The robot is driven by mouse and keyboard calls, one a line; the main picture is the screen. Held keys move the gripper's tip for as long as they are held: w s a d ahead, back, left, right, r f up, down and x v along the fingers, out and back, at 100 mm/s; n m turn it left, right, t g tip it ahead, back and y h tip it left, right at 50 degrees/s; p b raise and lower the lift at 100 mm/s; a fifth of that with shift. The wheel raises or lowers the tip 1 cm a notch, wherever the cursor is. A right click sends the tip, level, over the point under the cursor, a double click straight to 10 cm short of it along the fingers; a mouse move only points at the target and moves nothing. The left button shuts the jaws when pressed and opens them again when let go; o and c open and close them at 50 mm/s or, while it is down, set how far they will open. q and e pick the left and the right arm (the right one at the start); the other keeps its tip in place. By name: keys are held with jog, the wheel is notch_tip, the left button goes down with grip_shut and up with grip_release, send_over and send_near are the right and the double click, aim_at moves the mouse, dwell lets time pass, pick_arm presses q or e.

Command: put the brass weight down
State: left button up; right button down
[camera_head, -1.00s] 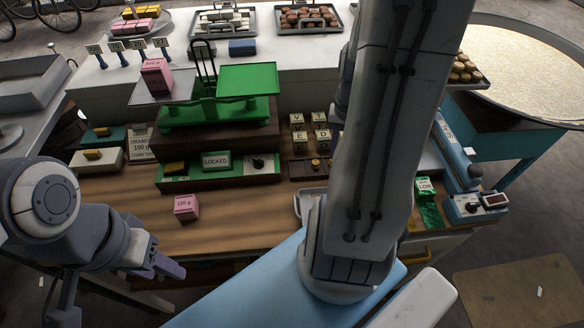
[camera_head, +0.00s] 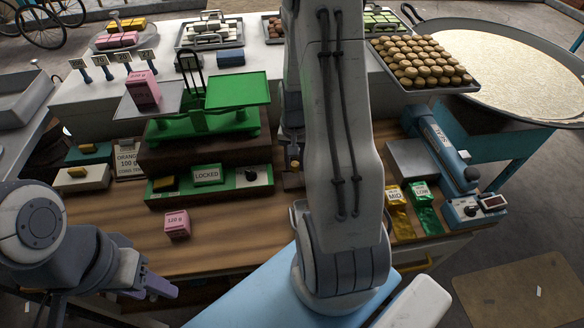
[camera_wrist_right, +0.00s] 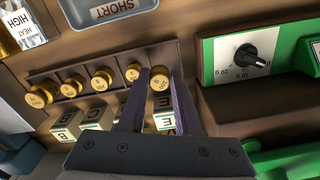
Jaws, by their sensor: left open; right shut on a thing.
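My right gripper (camera_wrist_right: 160,72) is shut on a brass weight (camera_wrist_right: 160,82) at the right end of a row of brass weights (camera_wrist_right: 102,80) along a dark wooden rack (camera_wrist_right: 60,72). I cannot tell whether the held weight touches the rack. In the head view the held brass weight (camera_head: 293,163) shows just left of my right arm, which hides most of the rack. My left gripper (camera_head: 160,288) is open and empty at the counter's front left.
A green balance (camera_head: 205,125) carries a pink box (camera_head: 142,90) on its left pan. Its base has a LOCKED sign (camera_head: 207,175) and a dial (camera_wrist_right: 248,55). Letter blocks (camera_wrist_right: 68,125) stand beside the rack. Another pink box (camera_head: 177,224) sits on the open wooden counter (camera_head: 120,225).

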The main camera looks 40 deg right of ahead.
aim_at(292, 180)
jog(key=shift+w+a+f, duration=0.1)
jog(key=shift+w+f, duration=0.3)
jog(key=shift+w, duration=0.1)
notch_tip(292, 180, down, 4)
jog(key=shift+r+p, duration=0.15)
jog(key=shift+p, duration=0.6)
jog(key=shift+f, duration=0.2)
jog(key=shift+f, duration=0.15)
jog(key=c, duration=0.6)
grip_release()
